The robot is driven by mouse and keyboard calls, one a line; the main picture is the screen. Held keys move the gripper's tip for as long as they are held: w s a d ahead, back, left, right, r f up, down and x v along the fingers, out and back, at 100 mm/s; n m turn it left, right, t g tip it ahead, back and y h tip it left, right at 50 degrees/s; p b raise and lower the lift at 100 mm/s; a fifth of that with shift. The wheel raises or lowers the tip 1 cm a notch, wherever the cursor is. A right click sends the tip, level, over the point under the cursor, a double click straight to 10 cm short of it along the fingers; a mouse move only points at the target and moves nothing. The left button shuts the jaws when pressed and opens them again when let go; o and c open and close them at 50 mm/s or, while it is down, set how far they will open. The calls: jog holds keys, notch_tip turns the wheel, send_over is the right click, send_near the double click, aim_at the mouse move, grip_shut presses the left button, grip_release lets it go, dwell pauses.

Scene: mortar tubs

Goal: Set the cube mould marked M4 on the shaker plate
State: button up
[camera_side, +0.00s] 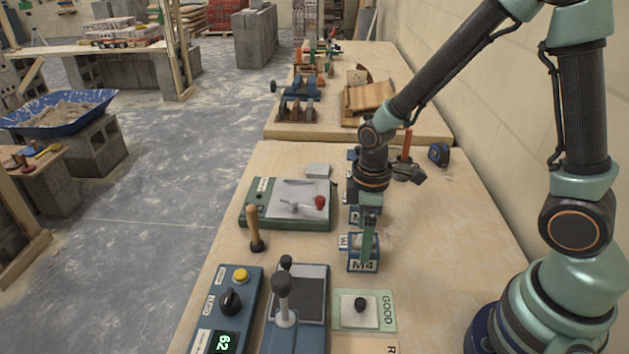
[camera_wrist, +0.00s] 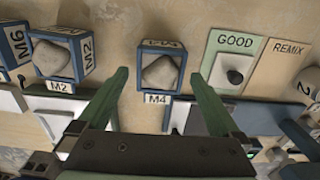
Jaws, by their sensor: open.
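The M4 cube mould (camera_side: 354,265) is a small blue-edged open box with white M4 labels, standing on the bench. In the wrist view the M4 mould (camera_wrist: 175,98) holds a grey lump and lies between my two green fingers, with a gap on each side. My gripper (camera_side: 366,250) is open over it, pointing down; it also shows in the wrist view (camera_wrist: 160,76). A blue-framed device with a dark flat plate (camera_side: 313,290) stands to the left and nearer the camera. It looks like the shaker plate, but I see no label confirming this.
The M2 mould (camera_wrist: 88,58) stands beside M4, with M6 (camera_wrist: 12,48) beyond. A green-based device (camera_side: 262,217) stands further back. A GOOD card (camera_side: 387,312) lies nearer. A lever (camera_side: 284,300), a control box (camera_side: 216,305) and an upright wooden handle (camera_side: 253,230) stand left.

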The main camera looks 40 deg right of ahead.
jog(key=s+d+r+m+t, duration=0.1)
jog(key=r+m, duration=0.3)
jog(key=r, duration=0.6)
jog(key=s+d+r+m+t, duration=0.2)
jog(key=r+m+t, duration=0.2)
jog(key=r, duration=0.5)
jog(key=shift+s+d+r+m+t, duration=0.15)
jog(key=shift+s+r+m+t, duration=0.15)
jog(key=shift+s+r+m, duration=0.15)
jog(key=shift+f, duration=0.1)
jog(key=w+a+f+n+g, duration=0.1)
jog(key=f+n+g, duration=0.1)
jog(key=f, duration=0.4)
jog(key=w+a+f+n+g, duration=0.1)
jog(key=f+n, duration=0.3)
jog(key=f, duration=0.2)
jog(key=w+a+f+n+g, duration=0.1)
jog(key=f+n+g, duration=0.1)
jog(key=f, duration=0.4)
jog(key=shift+w+a+f+n+g, duration=0.3)
jog(key=shift+w+a+f+n, duration=0.05)
jog(key=shift+w+f+n, duration=0.1)
jog(key=shift+d+f, duration=0.2)
jog(key=shift+f, duration=2.35)
